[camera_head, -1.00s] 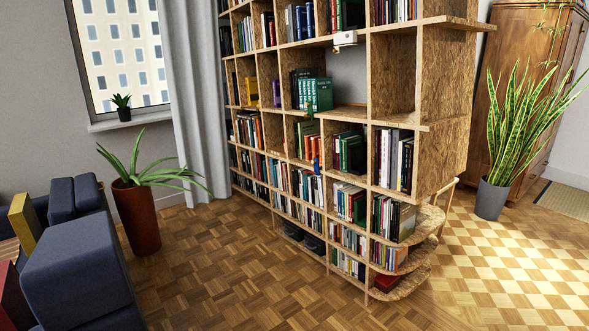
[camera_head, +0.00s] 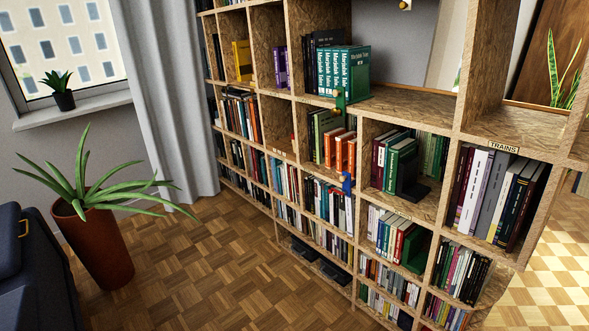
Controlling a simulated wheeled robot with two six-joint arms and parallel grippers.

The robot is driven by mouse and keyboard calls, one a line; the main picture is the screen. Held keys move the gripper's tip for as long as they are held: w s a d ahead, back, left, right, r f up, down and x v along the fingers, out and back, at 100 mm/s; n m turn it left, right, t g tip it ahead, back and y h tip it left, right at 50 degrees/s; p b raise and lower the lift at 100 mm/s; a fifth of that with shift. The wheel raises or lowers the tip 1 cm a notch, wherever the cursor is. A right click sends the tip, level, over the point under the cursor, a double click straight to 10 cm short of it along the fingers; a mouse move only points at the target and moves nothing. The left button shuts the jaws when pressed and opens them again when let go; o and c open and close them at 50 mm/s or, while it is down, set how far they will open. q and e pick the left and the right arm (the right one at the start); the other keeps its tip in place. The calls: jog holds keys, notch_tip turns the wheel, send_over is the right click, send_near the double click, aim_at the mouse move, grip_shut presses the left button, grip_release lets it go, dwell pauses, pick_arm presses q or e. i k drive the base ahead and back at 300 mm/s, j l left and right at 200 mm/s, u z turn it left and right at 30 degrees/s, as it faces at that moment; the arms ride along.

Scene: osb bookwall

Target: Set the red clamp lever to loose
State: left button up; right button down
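A small red item (camera_head: 292,142) shows at an upright of the OSB bookwall (camera_head: 420,107), left of the middle of the view. It may be the red clamp, but it is too small to tell its lever's position. A green clamp-like piece (camera_head: 340,103) sits on a shelf edge below the green books. A blue clamp-like piece (camera_head: 347,183) sits lower, at a shelf edge. Neither of my grippers is in view.
Books fill most compartments; a label reading TRAINS (camera_head: 503,148) is at the right. A tall potted plant (camera_head: 95,230) and a dark blue seat (camera_head: 35,270) stand at the left. Parquet floor (camera_head: 210,260) in front of the bookwall is free.

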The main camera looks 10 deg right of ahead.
aim_at(344, 193)
jog(key=i+l+u, duration=0.15)
jog(key=i, duration=0.85)
